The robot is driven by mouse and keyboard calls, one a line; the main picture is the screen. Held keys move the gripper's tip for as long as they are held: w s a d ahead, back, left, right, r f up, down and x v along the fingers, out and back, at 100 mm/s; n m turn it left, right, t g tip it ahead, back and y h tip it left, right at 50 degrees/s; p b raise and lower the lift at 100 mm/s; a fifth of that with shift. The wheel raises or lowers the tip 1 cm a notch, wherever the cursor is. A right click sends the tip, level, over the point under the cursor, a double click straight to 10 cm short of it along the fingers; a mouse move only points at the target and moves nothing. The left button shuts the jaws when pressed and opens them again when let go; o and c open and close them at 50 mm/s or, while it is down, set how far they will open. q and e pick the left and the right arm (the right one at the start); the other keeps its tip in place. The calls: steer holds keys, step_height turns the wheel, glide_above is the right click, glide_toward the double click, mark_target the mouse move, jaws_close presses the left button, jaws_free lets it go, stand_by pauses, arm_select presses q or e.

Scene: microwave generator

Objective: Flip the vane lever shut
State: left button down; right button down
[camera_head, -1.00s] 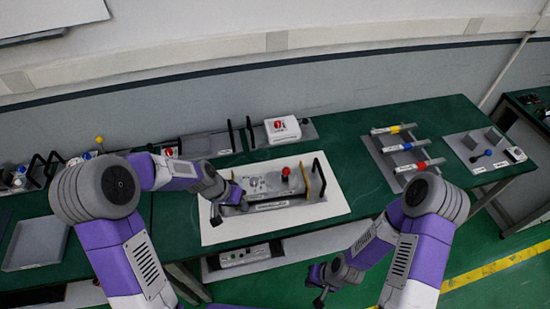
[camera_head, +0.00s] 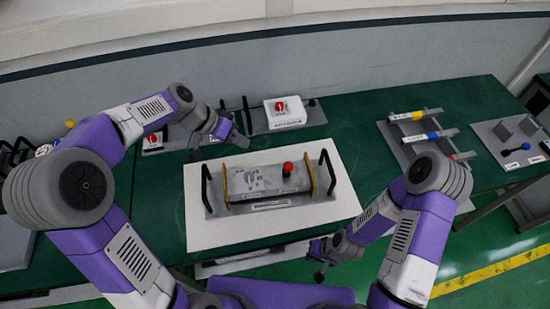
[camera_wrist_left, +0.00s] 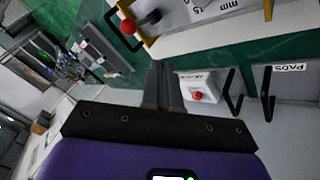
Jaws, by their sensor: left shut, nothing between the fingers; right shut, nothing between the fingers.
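The lever with a red ball knob (camera_head: 288,167) stands on the right part of the grey panel unit (camera_head: 262,183) in the head view. In the left wrist view its red knob (camera_wrist_left: 128,27) shows at top left on a dark stem. My left gripper (camera_head: 238,138) is shut and empty, behind the unit's left half and apart from the lever. Its shut fingers also show in the left wrist view (camera_wrist_left: 160,85). My right gripper (camera_head: 320,274) is shut and empty, in front of the unit, low and right of centre.
The unit has yellow side plates and black handles (camera_head: 328,172), and lies on a white board (camera_head: 215,232). A white box with a red dial (camera_head: 285,112) stands behind it. A rack with coloured bars (camera_head: 418,140) is to the right.

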mark_target(288, 169)
arm_select(q)
steer(key=d+f, duration=0.8)
steer(key=d, duration=0.1)
steer(key=shift+d+p, duration=0.2)
steer(key=shift+p, duration=0.2)
arm_select(e)
steer(key=shift+s+r, duration=0.15)
steer(key=shift+r, duration=0.25)
arm_select(q)
steer(key=shift+s, duration=0.1)
